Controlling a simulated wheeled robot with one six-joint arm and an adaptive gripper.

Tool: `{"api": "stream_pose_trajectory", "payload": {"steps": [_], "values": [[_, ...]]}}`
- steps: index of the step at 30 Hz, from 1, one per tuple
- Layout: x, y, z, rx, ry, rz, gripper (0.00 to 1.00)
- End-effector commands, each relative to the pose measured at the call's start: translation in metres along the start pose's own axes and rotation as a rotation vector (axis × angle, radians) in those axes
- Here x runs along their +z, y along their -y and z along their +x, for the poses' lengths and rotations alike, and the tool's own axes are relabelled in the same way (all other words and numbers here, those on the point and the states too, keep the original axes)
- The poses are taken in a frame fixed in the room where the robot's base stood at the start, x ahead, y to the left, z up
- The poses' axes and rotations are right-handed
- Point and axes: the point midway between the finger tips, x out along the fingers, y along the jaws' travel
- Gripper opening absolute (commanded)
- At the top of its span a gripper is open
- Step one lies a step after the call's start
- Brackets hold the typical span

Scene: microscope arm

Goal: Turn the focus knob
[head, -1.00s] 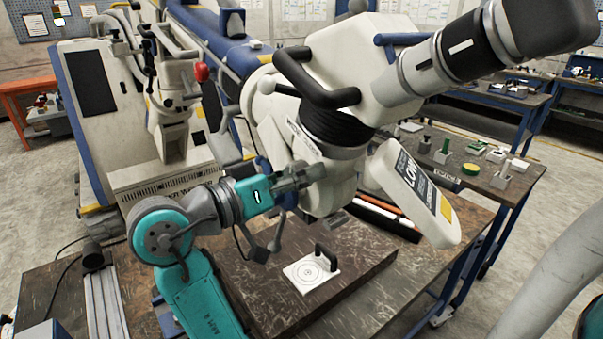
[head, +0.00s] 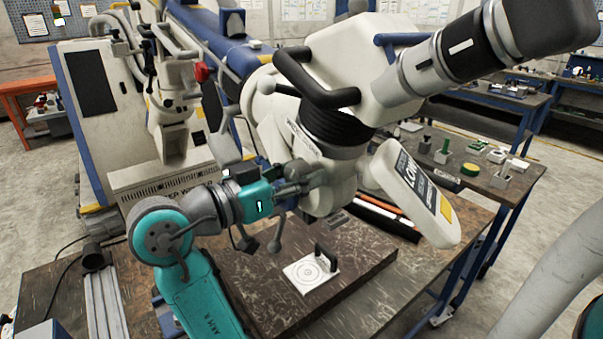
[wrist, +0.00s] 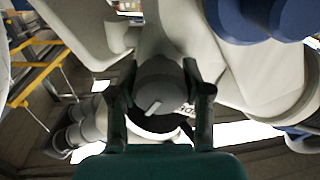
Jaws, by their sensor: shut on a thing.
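The microscope (head: 345,60) is a large cream-white body with black handles, leaning over the bench. The focus knob (wrist: 160,82) is a round grey knob with a pale pointer mark, seen in the wrist view between my fingers. My gripper (head: 312,180) reaches in from the left at the side of the microscope's lower head, and it also shows in the wrist view (wrist: 160,90). Its two dark fingers are shut on the knob, one on each side.
A white target plate (head: 311,273) with a black upright handle lies on the dark base slab (head: 355,260) below my gripper. A white panel marked LOW (head: 412,188) hangs to the right. A side bench (head: 478,165) with small parts stands farther right.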

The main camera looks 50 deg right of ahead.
Motion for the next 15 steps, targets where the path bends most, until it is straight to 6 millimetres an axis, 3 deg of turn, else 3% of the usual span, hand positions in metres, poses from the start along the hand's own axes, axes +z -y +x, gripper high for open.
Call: {"api": "stream_pose_trajectory", "payload": {"steps": [4,5,8,15], "values": [[0.0004,0.0002,0.0000,0.000,0.001,-0.002,0.14],[0.0004,0.0002,0.0000,0.000,0.001,-0.002,0.51],[0.0003,0.0002,0.0000,0.000,0.001,-0.002,0.74],[0.0001,0.0001,0.0000,0.000,0.000,-0.002,0.74]]}}
